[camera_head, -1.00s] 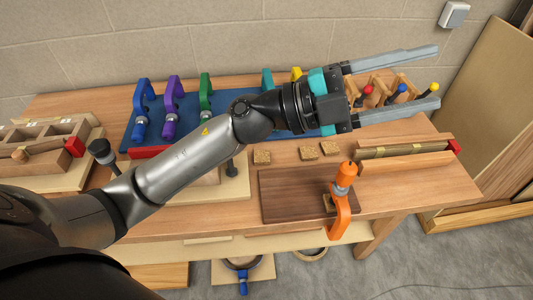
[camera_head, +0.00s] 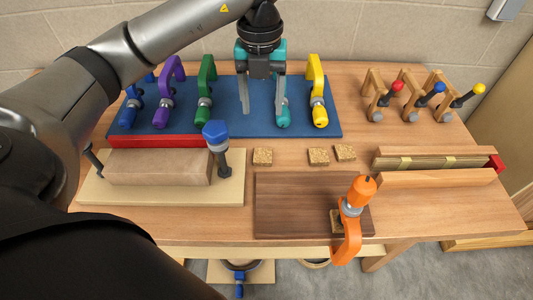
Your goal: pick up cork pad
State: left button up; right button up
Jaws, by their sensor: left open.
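Three loose cork pads lie on the bench: a left one (camera_head: 263,157), a middle one (camera_head: 318,157) and a right one (camera_head: 345,152). Another cork pad (camera_head: 337,221) lies on the dark wood board (camera_head: 285,205), partly hidden by the orange clamp (camera_head: 352,214). My left gripper (camera_head: 263,112) is open and empty, with its fingers pointing down in front of the blue clamp mat, behind and above the left pad. My right gripper is not in view.
Purple, green, teal and yellow clamps (camera_head: 318,92) stand on the blue mat (camera_head: 180,125). Wooden clamps (camera_head: 411,97) stand at back right. A slotted wooden fixture (camera_head: 435,178) lies at right.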

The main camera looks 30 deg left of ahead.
pick_arm(q)
jog(key=b, duration=0.1)
send_over(263, 157)
jog(key=f, duration=0.9)
jog(key=shift+w+a, duration=0.15)
jog(key=shift+a, duration=0.1)
jog(key=shift+d+f+b, duration=0.2)
jog(key=shift+f+b, duration=0.5)
jog(key=shift+f, duration=2.35)
jog(key=c, duration=1)
jog(key=shift+o, duration=0.2)
jog(key=shift+r, duration=0.2)
